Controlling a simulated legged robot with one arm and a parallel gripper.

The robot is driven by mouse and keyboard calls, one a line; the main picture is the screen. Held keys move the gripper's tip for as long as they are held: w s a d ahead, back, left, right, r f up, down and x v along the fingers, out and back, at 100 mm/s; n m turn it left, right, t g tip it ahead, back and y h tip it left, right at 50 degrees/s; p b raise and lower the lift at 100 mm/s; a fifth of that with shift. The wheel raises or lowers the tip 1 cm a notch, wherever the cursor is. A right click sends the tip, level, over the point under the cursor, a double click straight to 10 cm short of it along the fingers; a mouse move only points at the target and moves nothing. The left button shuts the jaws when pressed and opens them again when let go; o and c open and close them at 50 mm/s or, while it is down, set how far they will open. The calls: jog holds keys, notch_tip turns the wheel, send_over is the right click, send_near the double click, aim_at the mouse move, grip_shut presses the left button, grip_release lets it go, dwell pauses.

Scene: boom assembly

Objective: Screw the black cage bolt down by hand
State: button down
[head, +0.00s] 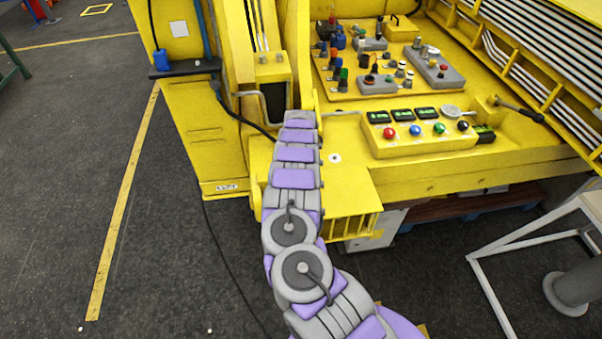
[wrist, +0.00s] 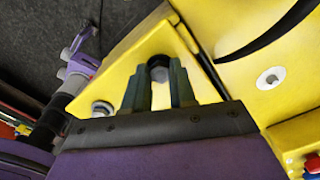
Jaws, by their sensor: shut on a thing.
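In the wrist view, the black cage bolt (wrist: 159,73) stands on a yellow plate (wrist: 118,62). My gripper (wrist: 159,66) is shut on it, with one dark finger on each side of its round head. The bolt's lower part and thread are hidden, so I cannot tell how far in it sits. In the head view, my arm reaches forward to the yellow machine (head: 225,150). The fingers and the bolt cannot be made out there.
A grey round fitting (wrist: 102,108) sits left of my fingers. A light round fitting (wrist: 270,77) is on the yellow surface at right. The button panel (head: 420,139) is right of my arm.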

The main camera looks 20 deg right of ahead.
jog(key=shift+w+r, duration=0.2)
jog(key=shift+w, duration=0.05)
jog(key=c, duration=1.2)
grip_release()
jog(key=shift+c, duration=0.2)
jog(key=o, duration=0.3)
jog(key=shift+s+f, duration=0.1)
jog(key=shift+f, duration=0.05)
notch_tip(320, 180, up, 17)
jog(key=shift+r+b, duration=0.15)
jog(key=shift+b, duration=0.2)
